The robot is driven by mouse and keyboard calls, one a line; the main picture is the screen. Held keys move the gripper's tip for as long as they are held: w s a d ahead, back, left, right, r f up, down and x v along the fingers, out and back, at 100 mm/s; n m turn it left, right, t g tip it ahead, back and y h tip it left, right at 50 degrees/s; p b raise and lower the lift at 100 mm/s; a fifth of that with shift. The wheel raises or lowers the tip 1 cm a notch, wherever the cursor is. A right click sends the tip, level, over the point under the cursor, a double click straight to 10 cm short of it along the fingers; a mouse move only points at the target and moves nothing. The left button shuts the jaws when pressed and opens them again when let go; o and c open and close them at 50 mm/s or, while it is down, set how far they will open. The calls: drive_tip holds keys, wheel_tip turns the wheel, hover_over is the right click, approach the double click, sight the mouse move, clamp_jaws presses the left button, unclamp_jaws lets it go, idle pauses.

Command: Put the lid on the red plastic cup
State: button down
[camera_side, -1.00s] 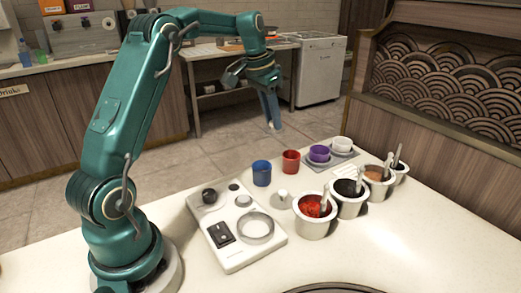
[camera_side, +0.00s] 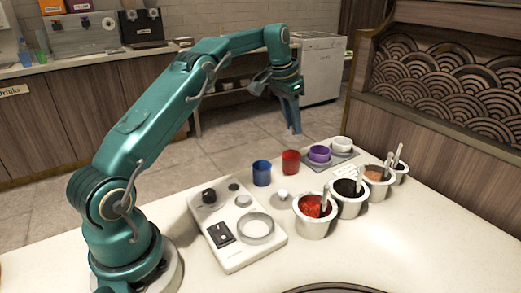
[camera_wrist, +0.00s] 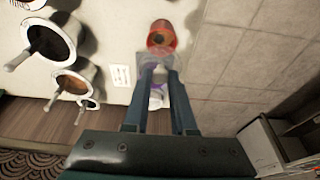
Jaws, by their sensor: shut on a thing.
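The red plastic cup (camera_side: 290,162) stands upright on the counter between the blue cup and the purple cup. It also shows in the wrist view (camera_wrist: 161,36), just beyond my fingertips. My gripper (camera_side: 296,131) points down above and behind the red cup in the side view. In the wrist view my gripper (camera_wrist: 156,72) is shut on a pale see-through thing, which looks like the lid (camera_wrist: 148,57). The lid overlaps the near edge of the red cup in that view and appears apart from it. I cannot make out the lid in the side view.
The blue cup (camera_side: 261,173) stands left of the red cup. Purple (camera_side: 319,154) and white (camera_side: 342,144) cups stand on the right. Several metal pots with handles, such as the red-sauce pot (camera_side: 314,229), stand in front. A small white knob (camera_side: 282,195) and a white device (camera_side: 240,257) are nearer.

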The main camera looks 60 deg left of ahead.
sight(290, 134)
drive_tip(key=shift+f, duration=2.45)
drive_tip(key=shift+f, duration=0.2)
idle(0.3)
drive_tip(key=shift+c, duration=0.9)
unclamp_jaws()
drive_tip(key=shift+r, duration=3.55)
drive_tip(key=shift+c, duration=0.3)
